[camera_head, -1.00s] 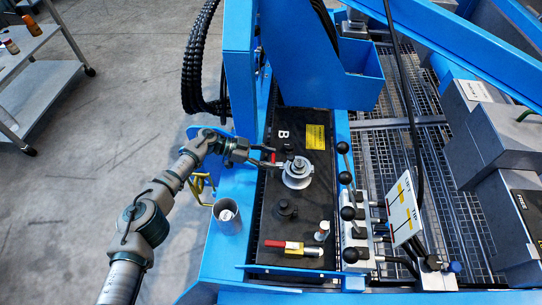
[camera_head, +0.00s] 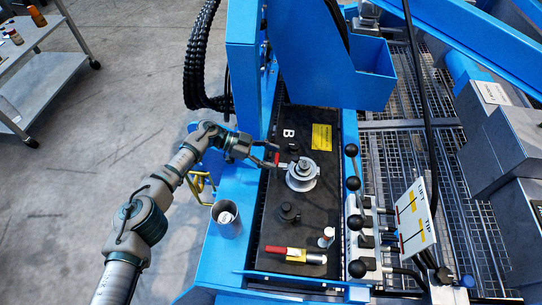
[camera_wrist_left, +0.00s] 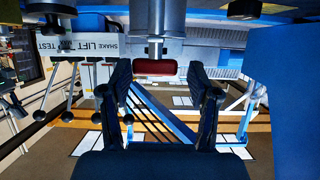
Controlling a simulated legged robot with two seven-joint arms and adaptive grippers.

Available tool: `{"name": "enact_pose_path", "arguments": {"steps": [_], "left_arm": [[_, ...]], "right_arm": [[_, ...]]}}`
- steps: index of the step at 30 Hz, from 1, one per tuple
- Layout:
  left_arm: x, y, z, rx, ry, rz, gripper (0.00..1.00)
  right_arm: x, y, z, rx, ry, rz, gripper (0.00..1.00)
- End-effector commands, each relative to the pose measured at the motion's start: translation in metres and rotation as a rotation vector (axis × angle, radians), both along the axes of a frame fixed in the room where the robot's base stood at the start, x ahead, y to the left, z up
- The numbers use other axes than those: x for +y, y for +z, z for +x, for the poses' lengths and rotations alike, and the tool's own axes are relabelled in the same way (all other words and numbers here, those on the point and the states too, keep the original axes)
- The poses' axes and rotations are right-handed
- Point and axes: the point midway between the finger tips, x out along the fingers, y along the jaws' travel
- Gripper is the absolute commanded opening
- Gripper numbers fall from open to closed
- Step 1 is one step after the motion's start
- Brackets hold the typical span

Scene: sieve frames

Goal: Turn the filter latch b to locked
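The black panel marked "B" (camera_head: 320,200) carries a silver round fitting (camera_head: 302,178), with a small red grip (camera_head: 277,157) at its upper left. I take these for filter latch b; its locked mark is not readable. My left gripper (camera_head: 272,156) is at the red grip, reaching in from the left. In the left wrist view, a red grip (camera_wrist_left: 155,68) under a silver cylinder (camera_wrist_left: 160,20) shows between the two spread fingers (camera_wrist_left: 158,90), with gaps on both sides. My left gripper is open. My right gripper is not in view.
A metal cup (camera_head: 227,218) is near my arm. A cart (camera_head: 50,85) stands upper left.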

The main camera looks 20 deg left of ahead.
Motion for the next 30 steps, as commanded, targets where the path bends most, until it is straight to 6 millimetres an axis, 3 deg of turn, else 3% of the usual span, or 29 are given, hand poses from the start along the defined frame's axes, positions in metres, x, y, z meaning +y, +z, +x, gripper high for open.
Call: {"name": "enact_pose_path", "arguments": {"steps": [11, 24, 30], "left_arm": [[0.006, 0.002, -0.002, 0.001, -0.003, 0.000, 0.60], [0.089, 0.035, -0.014, 0.001, 0.001, -0.002, 0.60], [0.108, 0.042, -0.017, 0.003, -0.002, -0.001, 0.60]], "right_arm": [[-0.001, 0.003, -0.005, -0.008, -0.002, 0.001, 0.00], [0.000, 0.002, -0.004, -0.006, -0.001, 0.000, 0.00], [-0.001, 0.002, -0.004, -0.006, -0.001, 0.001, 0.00]]}}
